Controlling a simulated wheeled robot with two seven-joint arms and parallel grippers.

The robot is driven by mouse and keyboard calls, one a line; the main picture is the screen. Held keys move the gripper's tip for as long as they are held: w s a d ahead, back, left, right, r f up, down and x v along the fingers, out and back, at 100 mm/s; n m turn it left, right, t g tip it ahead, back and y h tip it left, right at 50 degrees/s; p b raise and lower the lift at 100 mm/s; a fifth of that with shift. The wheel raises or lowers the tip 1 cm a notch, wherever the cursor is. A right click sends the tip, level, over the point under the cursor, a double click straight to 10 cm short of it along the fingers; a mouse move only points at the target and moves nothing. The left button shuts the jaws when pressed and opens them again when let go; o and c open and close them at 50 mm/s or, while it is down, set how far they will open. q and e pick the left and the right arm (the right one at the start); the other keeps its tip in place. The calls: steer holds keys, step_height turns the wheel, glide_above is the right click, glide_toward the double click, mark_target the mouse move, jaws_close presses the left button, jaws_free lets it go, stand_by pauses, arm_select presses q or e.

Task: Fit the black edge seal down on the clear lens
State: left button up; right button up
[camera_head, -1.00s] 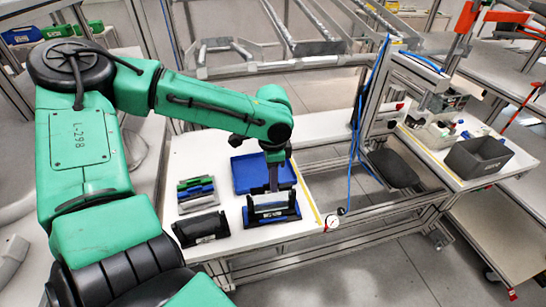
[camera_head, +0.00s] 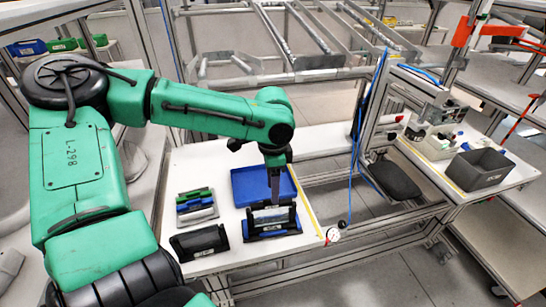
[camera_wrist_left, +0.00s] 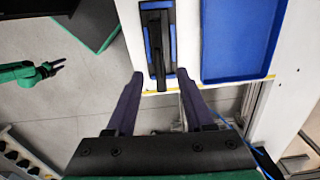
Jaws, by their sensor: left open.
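The clear lens (camera_head: 271,214) stands in a black and blue fixture (camera_head: 272,234) on the white table; the fixture also shows in the left wrist view (camera_wrist_left: 171,80). In the wrist view a long black strip (camera_wrist_left: 157,42) lies along the fixture; I cannot tell whether this is the edge seal or how it sits on the lens. My left gripper (camera_head: 275,201) is over or just behind the fixture. A small green arm with a dark two-pronged gripper (camera_wrist_left: 58,66) shows at the left.
A blue tray (camera_head: 250,186) lies behind the fixture. A black stand (camera_head: 200,243) is at the front left, and a rack of green, blue and grey parts (camera_head: 197,207) stands behind it. The table's right edge is close to the fixture.

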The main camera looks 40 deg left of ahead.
arm_select(q)
step_height(320, 180, up, 11)
steer(key=shift+r, duration=0.2)
steer(key=shift+a, duration=0.1)
stand_by(0.4)
